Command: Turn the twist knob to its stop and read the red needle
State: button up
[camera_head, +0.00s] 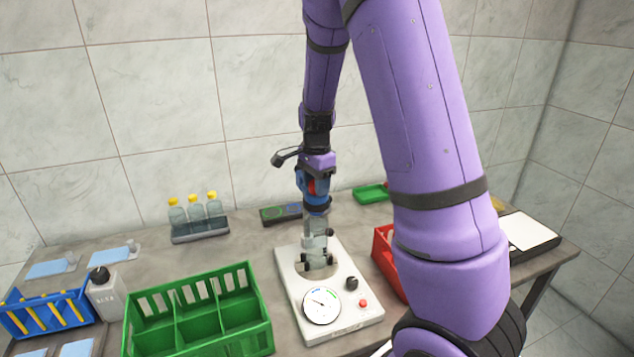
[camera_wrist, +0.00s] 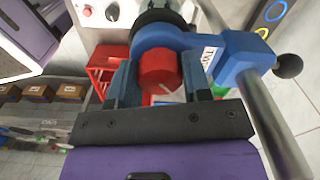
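The red twist knob (camera_wrist: 158,69) sits on a blue clamp body (camera_wrist: 235,52) with a partly hidden label in the wrist view. My gripper (camera_wrist: 160,85) has a finger on either side of the knob, with no clear gap, so it looks shut on it. A pale mark shows on the knob's face. In the head view my gripper (camera_head: 314,174) is at the blue clamp head above a clear bottle (camera_head: 315,245) on the white base (camera_head: 347,325). The round white dial (camera_head: 321,306) is on that base; its thin needle is too small to read or tell its colour.
A black knob (camera_head: 352,284) and red button (camera_head: 363,303) are beside the dial. A green crate (camera_head: 262,318) stands left, a red bin (camera_head: 384,262) right. Capped bottles (camera_head: 196,208) stand behind. A black ball handle (camera_wrist: 289,66) sticks out right of the clamp.

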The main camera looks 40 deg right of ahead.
jog(key=m, duration=0.5)
jog(key=shift+m, duration=0.3)
jog(key=o, duration=1.1)
jog(key=shift+c, duration=0.2)
jog(key=shift+r, duration=3.5)
